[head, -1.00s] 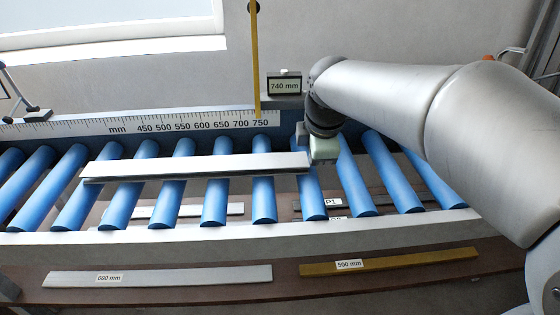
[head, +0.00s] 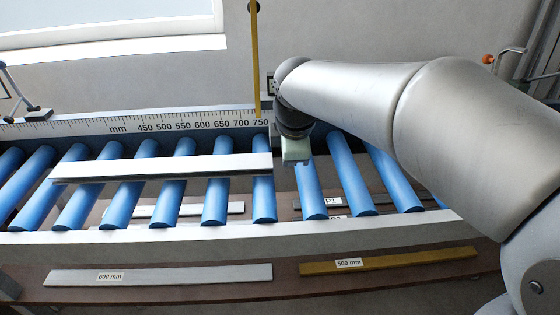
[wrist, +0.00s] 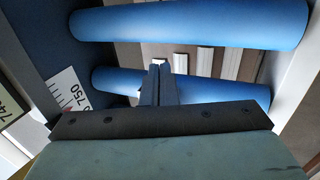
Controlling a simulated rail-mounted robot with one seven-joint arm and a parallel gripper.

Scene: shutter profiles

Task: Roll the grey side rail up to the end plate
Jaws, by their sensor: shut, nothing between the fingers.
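The grey side rail (head: 160,168) lies lengthwise across the blue rollers, its right end by the roller under the 750 mark. My gripper (head: 296,160) is just right of that end, shut and empty, with a small gap showing between them. In the wrist view my shut fingers (wrist: 158,84) point down over the rollers; the rail is not visible there. I cannot make out the end plate in either view.
A ruler strip (head: 190,124) runs along the back edge. Lower shelf: a 600 mm grey bar (head: 180,277) and a 500 mm brass bar (head: 400,260). A yellow upright strip (head: 257,60) stands behind. Rollers (head: 35,175) left of the rail are clear.

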